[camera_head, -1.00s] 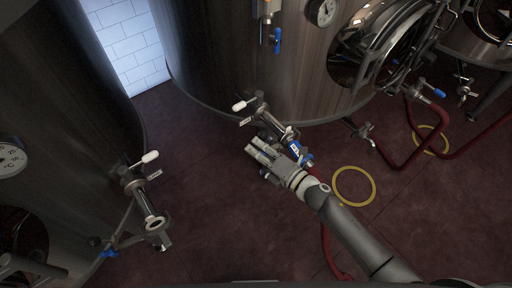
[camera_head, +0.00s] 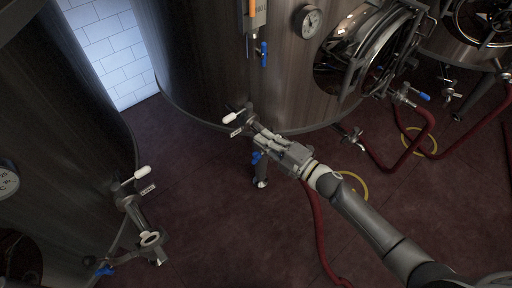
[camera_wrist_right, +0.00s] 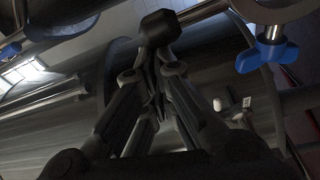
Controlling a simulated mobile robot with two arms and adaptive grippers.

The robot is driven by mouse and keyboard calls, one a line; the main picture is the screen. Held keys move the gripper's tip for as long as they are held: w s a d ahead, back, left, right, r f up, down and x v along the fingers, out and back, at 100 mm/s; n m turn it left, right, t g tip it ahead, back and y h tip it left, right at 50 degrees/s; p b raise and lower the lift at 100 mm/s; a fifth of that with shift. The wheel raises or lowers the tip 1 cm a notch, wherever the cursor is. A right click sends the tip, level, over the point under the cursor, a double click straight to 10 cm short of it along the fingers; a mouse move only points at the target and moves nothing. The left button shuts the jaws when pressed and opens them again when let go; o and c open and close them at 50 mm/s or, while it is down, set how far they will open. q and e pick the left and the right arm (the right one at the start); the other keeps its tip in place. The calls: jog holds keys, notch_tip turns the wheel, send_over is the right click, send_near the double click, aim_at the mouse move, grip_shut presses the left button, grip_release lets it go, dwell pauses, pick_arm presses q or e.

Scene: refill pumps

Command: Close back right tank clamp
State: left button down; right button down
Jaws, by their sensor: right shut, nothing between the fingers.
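The back tank (camera_head: 200,70) is a large dark metal cylinder with an outlet valve (camera_head: 246,120) low on its front. My right gripper (camera_head: 256,131) is shut and empty, with its tips close to this valve and its body covering the pipe behind. In the right wrist view, my shut fingers (camera_wrist_right: 157,62) are just below a black knob (camera_wrist_right: 158,28) on a metal rod. A metal ring clamp (camera_wrist_right: 275,10) with a blue wing nut (camera_wrist_right: 268,52) is right of the knob. Contact with the knob cannot be told. My left gripper is not in view.
A white-handled valve (camera_head: 140,178) sits on the left tank (camera_head: 60,120). A red hose (camera_head: 318,225) and a yellow hoop (camera_head: 355,183) lie on the floor beneath my right arm.

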jog(key=w+d+f+m+t+b, duration=0.1)
jog(key=w+d+f+m+b, duration=0.4)
jog(key=d+m+b, duration=0.2)
jog(key=w+d+f+m+t+b, duration=0.1)
jog(key=w+d+f+m+b, duration=0.3)
jog(key=w+d+m+b, duration=0.2)
jog(key=shift+w+d+f+m+t+h+b, duration=0.35)
jog(key=shift+d+m+b, duration=0.95)
jog(key=shift+m, duration=0.7)
jog(key=shift+d, duration=0.15)
notch_tip(320, 180, up, 4)
jog(key=p, duration=0.4)
jog(key=b+v, duration=0.1)
jog(key=v, duration=0.8)
jog(key=shift+s, duration=0.2)
